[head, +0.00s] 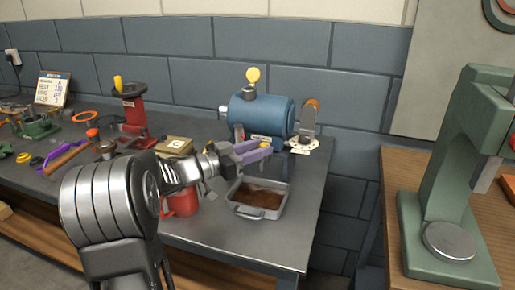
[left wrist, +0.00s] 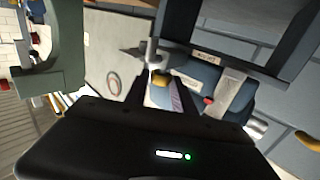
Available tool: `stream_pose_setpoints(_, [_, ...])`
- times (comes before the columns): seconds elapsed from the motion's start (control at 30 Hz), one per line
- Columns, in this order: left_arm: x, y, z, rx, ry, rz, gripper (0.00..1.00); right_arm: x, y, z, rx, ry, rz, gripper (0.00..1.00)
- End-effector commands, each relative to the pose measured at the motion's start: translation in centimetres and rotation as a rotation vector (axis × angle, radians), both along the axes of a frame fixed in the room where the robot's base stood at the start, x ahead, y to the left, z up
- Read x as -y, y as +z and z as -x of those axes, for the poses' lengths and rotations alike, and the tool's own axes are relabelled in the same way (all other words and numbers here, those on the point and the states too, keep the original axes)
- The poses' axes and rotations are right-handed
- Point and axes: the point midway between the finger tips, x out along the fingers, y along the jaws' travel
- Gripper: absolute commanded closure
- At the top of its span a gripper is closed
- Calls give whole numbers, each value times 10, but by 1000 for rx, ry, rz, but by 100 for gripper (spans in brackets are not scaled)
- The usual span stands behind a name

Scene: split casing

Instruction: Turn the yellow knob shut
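A smaller yellow knob (head: 271,144) shows at the tank's front, just beyond my left fingertips. My left gripper (head: 262,150) reaches in from the left, its purple-tinted fingers apart. In the left wrist view the small yellow knob (left wrist: 160,79) appears in the gap between the fingertips, with space beside it. Whether a finger touches it is unclear. The top knob (left wrist: 307,140) also shows at the right. My right gripper is not in view.
A grey pan (head: 258,203) with brown contents sits below the gripper. A red mug (head: 181,203) and a tan box (head: 174,146) stand close to my left arm. A red press (head: 133,115) is farther left; a green press (head: 450,180) stands on the right table.

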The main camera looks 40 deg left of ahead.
Motion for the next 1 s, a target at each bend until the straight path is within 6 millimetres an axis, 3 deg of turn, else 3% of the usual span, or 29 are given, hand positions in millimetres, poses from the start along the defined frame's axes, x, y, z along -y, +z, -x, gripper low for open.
stream_pose_setpoints(0.43, [-3, 2, 6, 5, 3, 2, 63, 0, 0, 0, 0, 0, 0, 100])
stream_pose_setpoints(0.8, [-21, 1, 59, 5, 4, 2, 63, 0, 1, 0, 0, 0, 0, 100])
stream_pose_setpoints(1.0, [-26, 1, 73, 3, 2, 1, 63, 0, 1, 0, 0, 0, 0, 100])
